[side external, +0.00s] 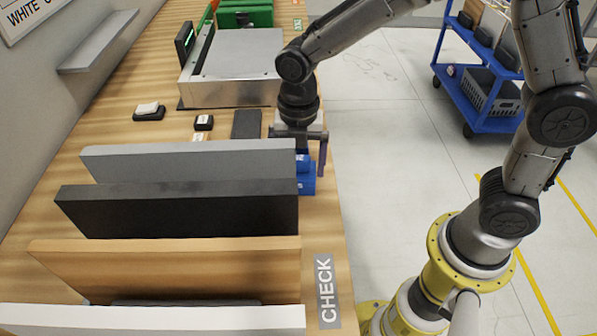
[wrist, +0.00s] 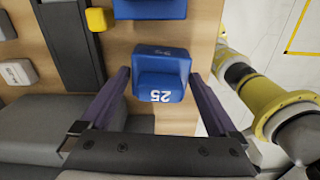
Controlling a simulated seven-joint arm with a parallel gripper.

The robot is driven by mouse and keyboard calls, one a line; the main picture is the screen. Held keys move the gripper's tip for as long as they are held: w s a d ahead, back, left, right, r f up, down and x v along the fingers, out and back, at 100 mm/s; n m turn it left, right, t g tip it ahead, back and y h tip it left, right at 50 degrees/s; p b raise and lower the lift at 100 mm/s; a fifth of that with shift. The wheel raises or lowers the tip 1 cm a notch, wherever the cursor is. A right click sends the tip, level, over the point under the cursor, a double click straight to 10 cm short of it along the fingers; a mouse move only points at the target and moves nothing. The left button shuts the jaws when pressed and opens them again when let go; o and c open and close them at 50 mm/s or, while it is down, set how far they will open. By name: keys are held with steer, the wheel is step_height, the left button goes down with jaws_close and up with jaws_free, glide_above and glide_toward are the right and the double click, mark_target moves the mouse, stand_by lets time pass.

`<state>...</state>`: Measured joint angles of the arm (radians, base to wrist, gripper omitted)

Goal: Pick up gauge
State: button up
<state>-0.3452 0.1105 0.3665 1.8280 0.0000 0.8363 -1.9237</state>
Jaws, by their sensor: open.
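A blue block marked 25 (wrist: 160,80), which looks like the gauge, sits at the right edge of the wooden bench. In the side external view the blue shape (side external: 307,184) is partly hidden by my gripper and the panel ends. My gripper (wrist: 158,76) is open in the wrist view, one finger on each side of the block with visible gaps. In the side external view my gripper (side external: 300,162) points down over the blue shape. A second blue block (wrist: 150,8) lies just beyond it in the wrist view, cut by the frame edge.
Upright panels stand close by: grey (side external: 190,163), black (side external: 180,212), wood-coloured (side external: 170,268) and white (side external: 150,320). A metal machine (side external: 235,65) stands farther along the bench. A small yellow block (wrist: 99,19) lies near the blue ones. Open floor is to the right.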

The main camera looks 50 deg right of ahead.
steer(key=shift+f, duration=0.65)
steer(key=c, duration=1.1)
steer(key=shift+r, duration=0.15)
steer(key=shift+c, duration=0.2)
